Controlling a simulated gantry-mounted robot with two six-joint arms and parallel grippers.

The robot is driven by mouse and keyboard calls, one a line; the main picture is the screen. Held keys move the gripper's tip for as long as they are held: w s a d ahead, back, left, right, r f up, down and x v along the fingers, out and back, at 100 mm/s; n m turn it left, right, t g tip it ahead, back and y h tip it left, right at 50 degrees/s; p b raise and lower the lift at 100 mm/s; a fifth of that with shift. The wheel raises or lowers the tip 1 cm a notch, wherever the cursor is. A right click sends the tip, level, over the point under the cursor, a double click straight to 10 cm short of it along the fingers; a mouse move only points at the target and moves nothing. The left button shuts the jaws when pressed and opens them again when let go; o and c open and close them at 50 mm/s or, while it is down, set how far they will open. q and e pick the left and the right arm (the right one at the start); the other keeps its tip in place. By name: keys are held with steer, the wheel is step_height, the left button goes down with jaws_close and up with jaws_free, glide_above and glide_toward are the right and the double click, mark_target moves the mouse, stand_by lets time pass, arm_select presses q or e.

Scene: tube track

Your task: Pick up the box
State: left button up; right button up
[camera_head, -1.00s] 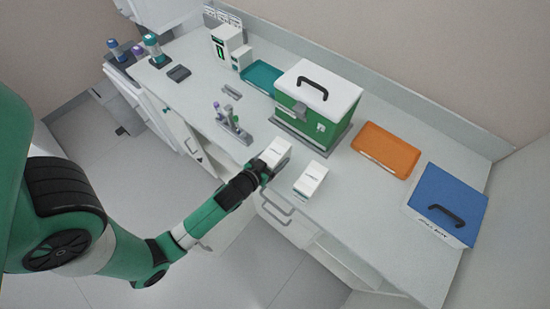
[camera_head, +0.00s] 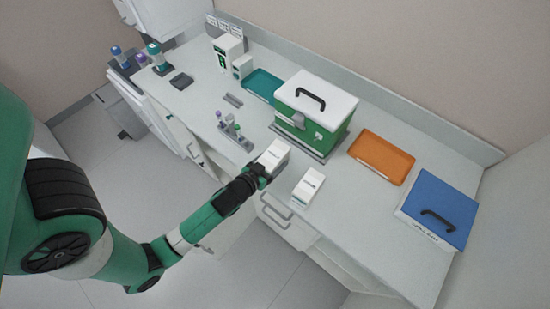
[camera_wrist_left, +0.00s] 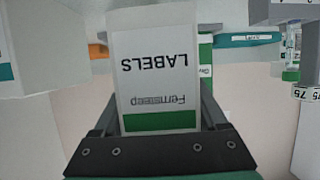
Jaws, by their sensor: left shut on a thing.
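My left gripper (camera_head: 261,172) is shut on a white box (camera_head: 274,154) near the front edge of the counter. In the left wrist view the box (camera_wrist_left: 157,65) sits between the fingers of the gripper (camera_wrist_left: 158,135) and shows the words "LABELS" and "Fernsteep" upside down, with a green band. I cannot tell for sure whether the held box is clear of the counter. A second white box (camera_head: 308,187) stands on the counter just to the right of the held one. My right gripper is not in view.
Behind the boxes stands a green case (camera_head: 313,113) with a white lid. An orange tray (camera_head: 381,157) and a blue-lidded box (camera_head: 440,204) lie to the right. A tube rack (camera_head: 235,135) and teal tray (camera_head: 262,83) are to the left and back.

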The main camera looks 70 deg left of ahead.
mark_target(274, 160)
arm_select(q)
steer(key=s+d+r, duration=0.1)
steer(key=s+d+r+p, duration=0.1)
steer(key=r, duration=0.1)
steer(key=s+d+r+p, duration=0.1)
steer(key=r, duration=0.1)
steer(key=shift+s+d+r, duration=0.2)
steer(key=shift+d+r, duration=0.05)
steer(key=shift+d, duration=0.05)
steer(key=d+p+v, duration=0.1)
steer(key=v, duration=0.7)
steer(key=shift+w+d, duration=0.15)
steer(key=shift+d, duration=0.05)
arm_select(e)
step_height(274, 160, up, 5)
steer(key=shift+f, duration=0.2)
